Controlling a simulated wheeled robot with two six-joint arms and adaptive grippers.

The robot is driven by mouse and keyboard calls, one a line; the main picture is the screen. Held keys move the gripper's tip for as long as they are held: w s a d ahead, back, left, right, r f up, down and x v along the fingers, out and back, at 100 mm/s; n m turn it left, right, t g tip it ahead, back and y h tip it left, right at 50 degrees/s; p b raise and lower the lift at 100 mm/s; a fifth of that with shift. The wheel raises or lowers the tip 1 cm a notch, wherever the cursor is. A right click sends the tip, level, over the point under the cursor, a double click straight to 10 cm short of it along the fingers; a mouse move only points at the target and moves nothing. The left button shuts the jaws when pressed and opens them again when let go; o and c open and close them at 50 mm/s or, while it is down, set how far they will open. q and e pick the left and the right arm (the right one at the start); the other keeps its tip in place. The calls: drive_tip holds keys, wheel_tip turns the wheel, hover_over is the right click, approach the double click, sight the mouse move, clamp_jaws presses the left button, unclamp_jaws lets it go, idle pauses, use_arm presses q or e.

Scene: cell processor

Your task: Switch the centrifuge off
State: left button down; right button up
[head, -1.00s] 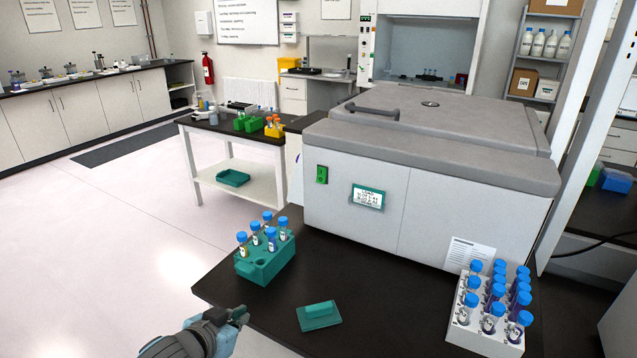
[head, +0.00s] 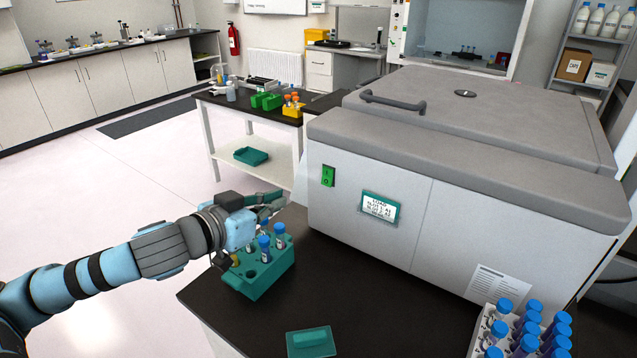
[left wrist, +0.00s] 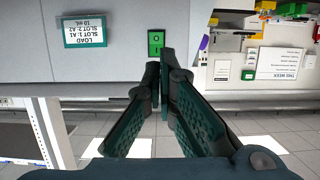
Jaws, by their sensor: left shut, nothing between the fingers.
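The centrifuge (head: 365,163) is a large grey and white box with its lid shut, standing on the black bench. Its green rocker switch (head: 328,176) is on the left of the front face, left of a small teal-framed display (head: 381,206). In the left wrist view the switch (left wrist: 156,43) is just beyond the fingertips, and the display (left wrist: 85,30) appears upside down. My left gripper (head: 278,199) is shut and empty, in front of and below the switch, apart from it, above the teal tube rack. My right gripper is not in view.
The teal rack (head: 259,279) with blue-capped tubes stands under my left gripper. A flat teal block (head: 310,342) lies at the bench front. A white rack (head: 478,335) of blue-capped tubes is at the lower right. The bench between is clear.

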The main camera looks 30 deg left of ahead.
use_arm(q)
approach(324, 184)
drive_tip(key=x, duration=0.7)
drive_tip(key=shift+r, duration=0.1)
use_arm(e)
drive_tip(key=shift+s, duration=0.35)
